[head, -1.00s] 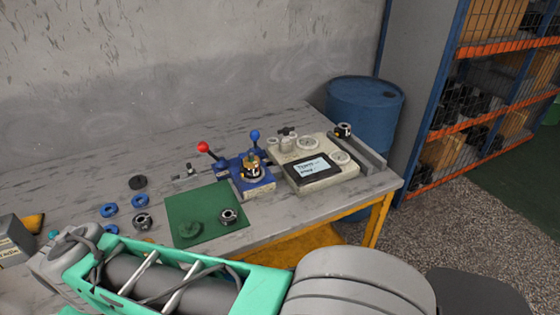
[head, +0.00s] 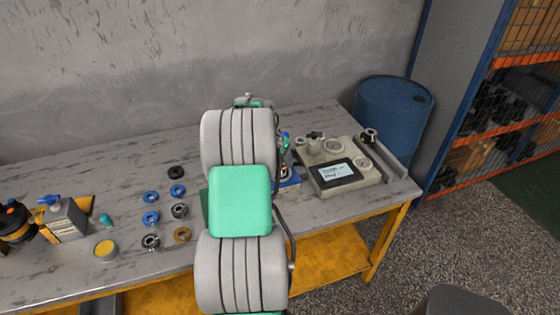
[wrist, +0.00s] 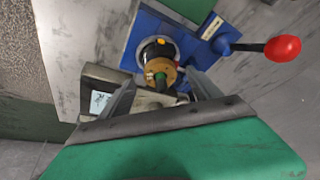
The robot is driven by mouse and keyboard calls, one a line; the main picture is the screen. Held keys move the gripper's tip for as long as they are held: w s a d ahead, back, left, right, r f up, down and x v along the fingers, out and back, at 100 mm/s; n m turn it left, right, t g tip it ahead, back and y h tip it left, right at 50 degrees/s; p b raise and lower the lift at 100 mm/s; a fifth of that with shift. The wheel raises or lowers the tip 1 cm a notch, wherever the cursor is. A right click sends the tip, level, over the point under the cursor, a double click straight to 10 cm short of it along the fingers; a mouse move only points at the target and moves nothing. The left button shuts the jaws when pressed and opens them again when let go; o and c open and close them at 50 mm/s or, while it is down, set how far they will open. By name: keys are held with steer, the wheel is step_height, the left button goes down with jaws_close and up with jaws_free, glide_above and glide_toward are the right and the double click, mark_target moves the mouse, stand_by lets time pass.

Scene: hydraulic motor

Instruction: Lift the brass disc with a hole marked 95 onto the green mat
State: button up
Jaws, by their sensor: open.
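A brass-coloured disc (wrist: 158,68) sits on top of a black part on the blue fixture (wrist: 140,32) in the wrist view, with something green and dark at its middle. Another brass ring (head: 182,234) lies flat on the table in the head view. No 95 is legible on either. My gripper (wrist: 160,92) is open, its two grey fingers apart on either side of the fixture's part; I cannot tell whether they touch it. The green mat (head: 204,206) is mostly hidden behind my arm; a green corner (wrist: 190,8) shows at the wrist view's top.
A red-knobbed lever (wrist: 282,48) sticks out right of the fixture. The grey test unit with screen (head: 337,172) stands right of it. Blue rings (head: 151,218) and dark metal rings (head: 151,242) lie left of my arm. A blue drum (head: 392,125) stands beyond the table.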

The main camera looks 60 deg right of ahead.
steer(key=shift+x, duration=0.95)
steer(key=shift+d+r, duration=0.1)
jaws_close()
